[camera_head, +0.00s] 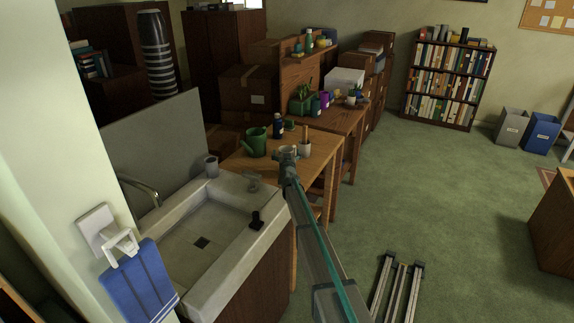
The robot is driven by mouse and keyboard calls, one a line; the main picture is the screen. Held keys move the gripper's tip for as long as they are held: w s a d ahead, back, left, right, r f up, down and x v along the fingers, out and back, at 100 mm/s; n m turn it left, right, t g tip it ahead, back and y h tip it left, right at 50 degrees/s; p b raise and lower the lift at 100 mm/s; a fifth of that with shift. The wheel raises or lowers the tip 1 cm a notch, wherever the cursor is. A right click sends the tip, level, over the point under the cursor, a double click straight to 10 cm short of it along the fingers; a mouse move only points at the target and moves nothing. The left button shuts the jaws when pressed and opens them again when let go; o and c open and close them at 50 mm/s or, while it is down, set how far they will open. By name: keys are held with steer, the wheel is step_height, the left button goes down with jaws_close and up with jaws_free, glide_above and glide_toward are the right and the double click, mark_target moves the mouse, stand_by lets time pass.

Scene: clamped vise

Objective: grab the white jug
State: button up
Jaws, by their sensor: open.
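My gripper (287,158) is at the far end of my outstretched arm, over the near part of the wooden worktable (322,162). It is open, but its fingers are small and dark here. A pale, rounded vessel (289,149) shows right at the fingertips, partly hidden by the gripper. It may be the white jug, but I cannot tell for sure. I also cannot tell whether the fingers touch it. A pale cup with an upright handle in it (305,148) stands just right of the gripper.
The green floor to the right is mostly clear.

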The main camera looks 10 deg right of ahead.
steer(key=shift+w, duration=0.45)
steer(key=c, duration=1.7)
